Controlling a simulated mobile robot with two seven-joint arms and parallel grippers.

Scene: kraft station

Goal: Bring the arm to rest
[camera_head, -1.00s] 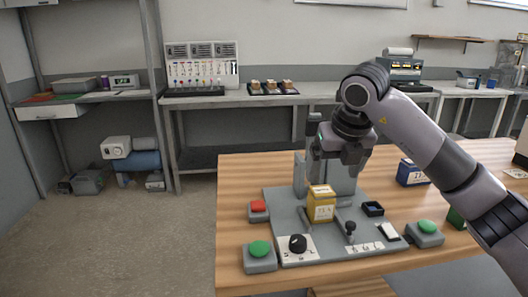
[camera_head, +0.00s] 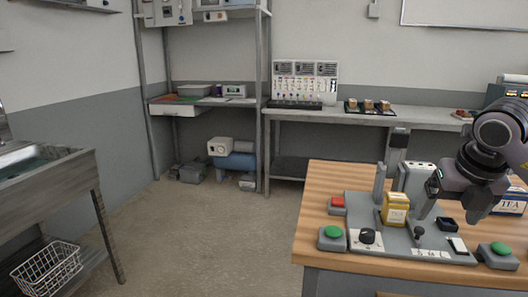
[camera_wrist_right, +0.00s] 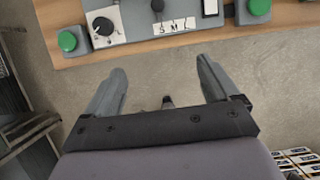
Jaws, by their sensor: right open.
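My right gripper (camera_head: 450,205) is at the right of the head view, above the right part of the grey station plate (camera_head: 375,240). In the right wrist view its two fingers (camera_wrist_right: 163,90) are spread apart with nothing between them; the floor shows beyond. A yellow box (camera_head: 395,210) stands upright on the plate, to the left of the gripper and apart from it. My left gripper is in neither view.
The wooden table (camera_head: 330,180) carries a red button (camera_head: 337,202), green buttons (camera_head: 332,232), a black knob (camera_head: 367,236) and a blue box (camera_head: 512,203). A sink bench (camera_head: 50,180) stands at the left. Open floor (camera_head: 210,240) lies between.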

